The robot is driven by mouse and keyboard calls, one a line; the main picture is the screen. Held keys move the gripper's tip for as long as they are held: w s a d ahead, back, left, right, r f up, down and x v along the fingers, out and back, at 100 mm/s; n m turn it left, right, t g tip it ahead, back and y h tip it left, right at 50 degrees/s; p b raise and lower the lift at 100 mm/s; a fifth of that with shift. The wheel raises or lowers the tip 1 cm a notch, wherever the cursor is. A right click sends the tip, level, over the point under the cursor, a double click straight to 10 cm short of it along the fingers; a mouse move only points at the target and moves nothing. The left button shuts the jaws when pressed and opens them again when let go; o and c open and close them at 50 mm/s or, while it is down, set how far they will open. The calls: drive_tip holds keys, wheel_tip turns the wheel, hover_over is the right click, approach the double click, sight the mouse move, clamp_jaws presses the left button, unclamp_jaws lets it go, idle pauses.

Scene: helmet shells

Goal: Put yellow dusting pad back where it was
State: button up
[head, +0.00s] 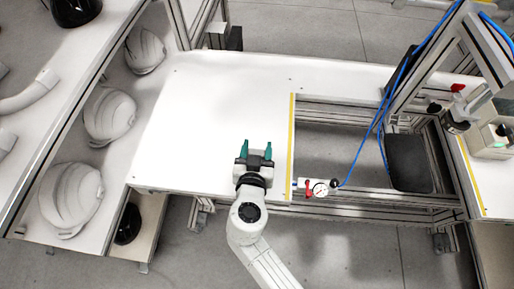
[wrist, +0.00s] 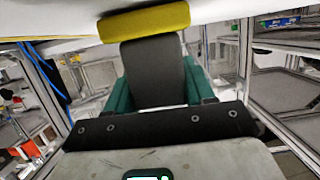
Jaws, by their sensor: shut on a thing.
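The yellow dusting pad (wrist: 145,22) shows in the wrist view as a yellow bar at the far end of a dark grey block (wrist: 155,72). The block lies between the green fingers of my gripper (wrist: 158,85), which is shut on it. The yellow side lies at or close to the white tabletop; I cannot tell whether they touch. In the head view my gripper (head: 256,150) is over the front part of the white table (head: 205,120), left of the yellow edge strip. The pad cannot be made out there.
White helmet shells (head: 108,115) stand on the shelf at left. An opening in a metal frame lies right of the yellow strip (head: 291,145). A pressure gauge (head: 320,189) with a red lever and blue hose (head: 372,130) is at its front edge. The tabletop is clear.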

drive_tip(key=shift+f+b, duration=0.15)
drive_tip(key=shift+b, duration=0.15)
drive_tip(key=o, duration=1.1)
drive_tip(key=shift+o, duration=0.2)
drive_tip(key=shift+r+p, duration=0.3)
drive_tip(key=shift+p, duration=0.15)
drive_tip(key=b+v, duration=0.3)
drive_tip(key=v, duration=0.7)
drive_tip(key=shift+s+f, duration=0.1)
drive_tip(key=shift+s, duration=0.2)
drive_tip(key=shift+v, duration=0.75)
